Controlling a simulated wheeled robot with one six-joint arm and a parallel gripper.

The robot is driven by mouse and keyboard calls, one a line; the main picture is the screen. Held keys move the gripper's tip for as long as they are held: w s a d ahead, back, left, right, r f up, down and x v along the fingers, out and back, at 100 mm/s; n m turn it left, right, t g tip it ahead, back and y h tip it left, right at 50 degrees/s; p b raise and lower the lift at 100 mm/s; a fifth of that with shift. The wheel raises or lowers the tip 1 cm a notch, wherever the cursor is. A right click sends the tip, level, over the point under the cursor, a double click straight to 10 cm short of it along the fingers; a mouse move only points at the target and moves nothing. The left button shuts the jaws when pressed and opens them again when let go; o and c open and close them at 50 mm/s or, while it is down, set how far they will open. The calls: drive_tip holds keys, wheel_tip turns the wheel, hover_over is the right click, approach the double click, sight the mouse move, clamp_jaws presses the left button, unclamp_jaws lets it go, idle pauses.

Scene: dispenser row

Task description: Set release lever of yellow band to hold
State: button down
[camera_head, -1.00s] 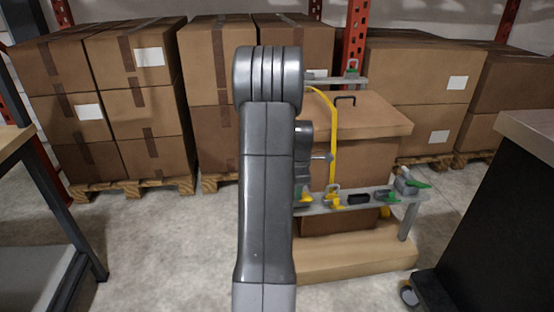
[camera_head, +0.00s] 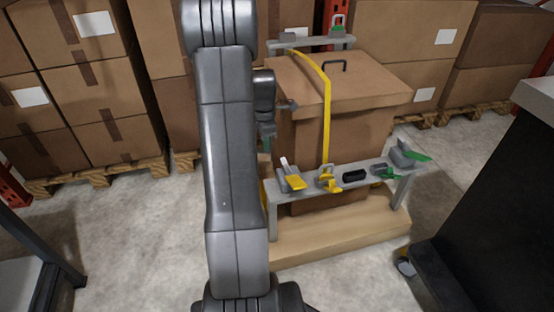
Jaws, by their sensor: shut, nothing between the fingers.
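The yellow band (camera_head: 327,110) runs from the top rail, over the lidded carton (camera_head: 365,85) and down its front. Its lower end meets a yellow-and-grey buckle (camera_head: 328,179) on the grey front rail. Left of the buckle, a grey block with a yellow lever (camera_head: 295,183) and a pale upright tip stands on the rail. I cannot tell the lever's setting. My gripper (camera_head: 266,146) shows small and dark below the wrist, partly hidden by my arm. It looks shut and empty, above and left of the yellow lever, apart from it.
A green lever (camera_head: 415,155) is on a grey block at the rail's right end, with a green buckle (camera_head: 384,172) and a black part (camera_head: 354,176) nearer the middle. A dark counter (camera_head: 500,220) stands at right. Stacked cartons (camera_head: 420,50) fill the back.

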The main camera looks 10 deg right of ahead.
sight(286, 166)
wheel_tip(286, 166, down, 11)
drive_tip(key=b, duration=0.3)
drive_tip(key=shift+r+b, duration=0.1)
drive_tip(key=shift+b, duration=0.2)
drive_tip(key=d, duration=0.1)
drive_tip(key=d+r, duration=0.2)
drive_tip(key=d, duration=0.1)
drive_tip(key=shift+w, duration=0.1)
drive_tip(key=shift+r, duration=0.1)
